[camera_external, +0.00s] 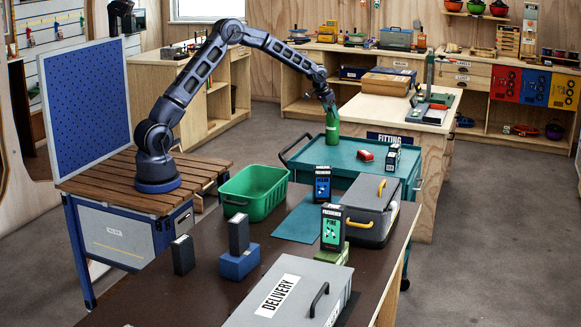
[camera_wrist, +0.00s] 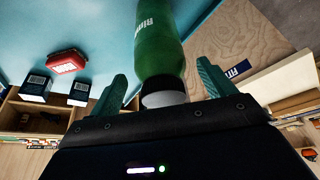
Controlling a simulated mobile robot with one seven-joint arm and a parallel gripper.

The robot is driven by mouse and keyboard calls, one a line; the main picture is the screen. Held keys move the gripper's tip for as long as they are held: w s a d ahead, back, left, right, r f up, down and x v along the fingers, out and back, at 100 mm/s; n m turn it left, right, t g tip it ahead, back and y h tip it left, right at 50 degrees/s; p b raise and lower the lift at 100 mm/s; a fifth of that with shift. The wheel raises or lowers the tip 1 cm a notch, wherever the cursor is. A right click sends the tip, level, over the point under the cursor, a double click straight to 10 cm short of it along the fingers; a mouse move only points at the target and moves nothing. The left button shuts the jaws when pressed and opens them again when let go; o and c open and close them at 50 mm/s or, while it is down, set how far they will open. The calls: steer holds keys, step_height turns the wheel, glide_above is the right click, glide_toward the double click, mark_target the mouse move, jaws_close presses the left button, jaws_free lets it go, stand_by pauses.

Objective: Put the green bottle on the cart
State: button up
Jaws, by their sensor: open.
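The green bottle (camera_external: 332,126) is upright at the back left of the teal cart (camera_external: 331,167), and its base appears to rest on the cart's top. In the wrist view the bottle (camera_wrist: 160,38) has its dark neck and pale cap toward my gripper (camera_wrist: 162,72). The two teal fingers are spread on either side of the bottle's neck, with visible gaps. In the external view my gripper (camera_external: 328,101) is right above the bottle, pointing down. The fingertips are too small there to make out.
On the cart are a red object (camera_external: 366,155) and small dark boxes (camera_external: 392,158). The brown table in front holds a green bin (camera_external: 252,206), a grey toolbox (camera_external: 368,208) and labelled boxes. A wooden FITTING bench (camera_external: 388,112) stands behind the cart.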

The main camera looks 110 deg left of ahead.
steer(key=v, duration=0.8)
steer(key=shift+r, duration=0.35)
steer(key=shift+s+d, duration=0.1)
